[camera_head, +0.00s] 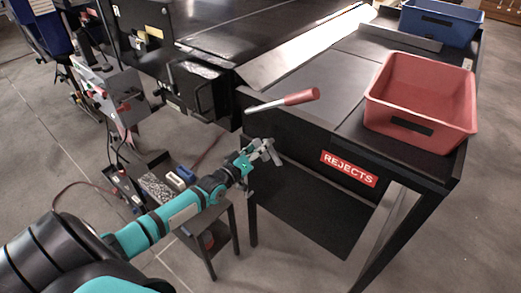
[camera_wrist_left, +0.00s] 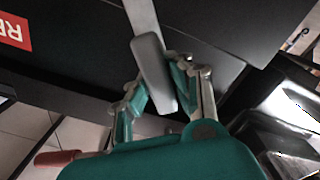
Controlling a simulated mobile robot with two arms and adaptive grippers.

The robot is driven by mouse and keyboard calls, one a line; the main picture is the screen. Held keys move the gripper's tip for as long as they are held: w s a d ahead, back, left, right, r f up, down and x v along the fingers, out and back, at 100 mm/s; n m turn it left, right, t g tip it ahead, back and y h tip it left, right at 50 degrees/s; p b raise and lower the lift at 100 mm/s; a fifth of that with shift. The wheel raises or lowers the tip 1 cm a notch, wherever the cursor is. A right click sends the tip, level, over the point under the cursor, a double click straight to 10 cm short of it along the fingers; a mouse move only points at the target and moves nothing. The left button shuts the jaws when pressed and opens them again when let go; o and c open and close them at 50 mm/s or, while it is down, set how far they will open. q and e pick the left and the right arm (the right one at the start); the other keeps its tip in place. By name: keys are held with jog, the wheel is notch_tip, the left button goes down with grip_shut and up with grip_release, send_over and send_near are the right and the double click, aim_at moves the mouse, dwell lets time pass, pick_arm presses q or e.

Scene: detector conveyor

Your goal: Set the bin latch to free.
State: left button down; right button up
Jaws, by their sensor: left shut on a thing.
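The bin latch shows in the left wrist view as a flat grey handle (camera_wrist_left: 152,70) on a pale metal strip, against the dark side of the rejects table. My left gripper (camera_head: 262,152) is at the table's left front corner, below the red-gripped lever. In the left wrist view its fingers (camera_wrist_left: 160,88) lie on both sides of the grey handle and are shut on it. In the head view the fingers largely hide the handle. Latch markings cannot be made out. My right gripper is not in view.
A red-gripped lever (camera_head: 300,97) sticks out above my left gripper. A red bin (camera_head: 420,98) and a blue bin (camera_head: 440,22) stand on the table, above a REJECTS sign (camera_head: 349,168). A small stand (camera_head: 233,225) with items is under my left arm.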

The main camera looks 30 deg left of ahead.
pick_arm(q)
jog(key=n, duration=0.2)
jog(key=n+b, duration=0.2)
jog(key=n, duration=0.1)
jog(key=shift+a+f+n, duration=0.15)
jog(key=shift+f+n, duration=0.15)
jog(key=shift+n+b, duration=1.15)
jog(key=shift+n, duration=1.15)
jog(key=c, duration=1.2)
grip_release()
jog(key=shift+o, duration=0.2)
jog(key=shift+s, duration=0.1)
jog(key=s+a, duration=0.1)
jog(key=s, duration=1.1)
jog(key=shift+f, duration=0.15)
